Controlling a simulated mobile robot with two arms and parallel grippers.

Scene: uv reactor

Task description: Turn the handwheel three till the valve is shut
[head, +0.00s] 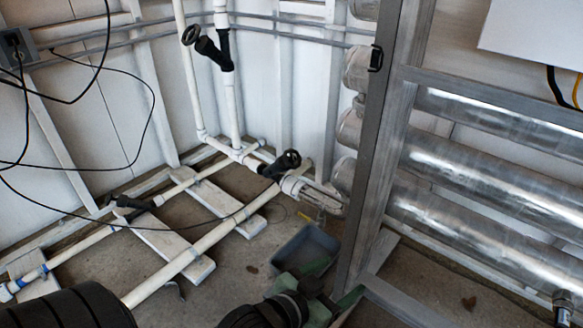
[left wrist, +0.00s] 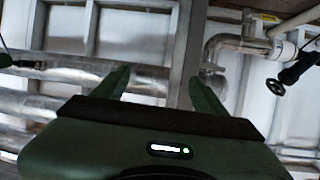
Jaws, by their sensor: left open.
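Several black valves sit on white pipes, and I cannot tell which handwheel is number three. One black handwheel (head: 288,160) is on a low valve at the centre, and another handwheel (head: 190,34) is on a valve at the upper left. A third black valve (head: 130,203) lies low at the left. In the left wrist view a black handwheel (left wrist: 275,87) shows at the right edge, outside the fingers. My left gripper (head: 337,282) is low in the head view, apart from the handwheels. Its green fingers are open and empty in the left wrist view (left wrist: 160,88). My right gripper is not in view.
A grey bin (head: 298,249) stands on the floor near my left gripper. A grey metal frame post (head: 376,150) rises right of it, with silver reactor tubes (head: 480,160) behind. White pipes on wooden planks (head: 165,240) cross the left floor. Black cables hang at the left.

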